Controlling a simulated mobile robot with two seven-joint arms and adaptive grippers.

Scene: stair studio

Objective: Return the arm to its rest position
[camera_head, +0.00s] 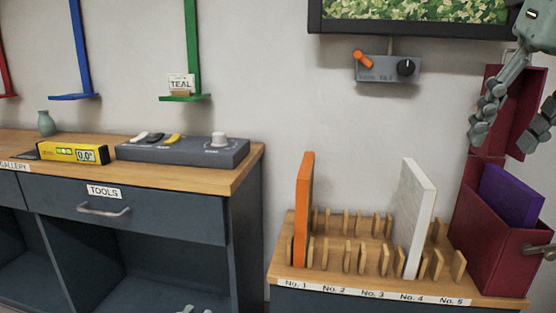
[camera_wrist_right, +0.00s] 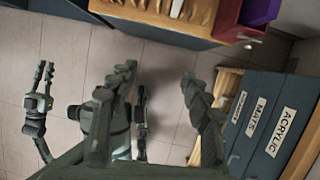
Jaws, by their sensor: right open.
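My right gripper (camera_head: 500,143) hangs in the upper right of the head view, in front of a dark red box, with its fingers spread and nothing between them. In the right wrist view its two fingers (camera_wrist_right: 156,75) are wide apart over the floor, empty. Small grey tips of my left gripper (camera_head: 195,309) show at the bottom edge of the head view.
A wooden rack (camera_head: 330,262) holds an orange panel (camera_head: 303,210) and a white panel (camera_head: 414,215). A red bin (camera_head: 480,235) with a purple panel (camera_head: 510,195) stands right. A tool counter (camera_head: 225,180) is left. Labelled dark drawers (camera_wrist_right: 265,125) stand near my right gripper.

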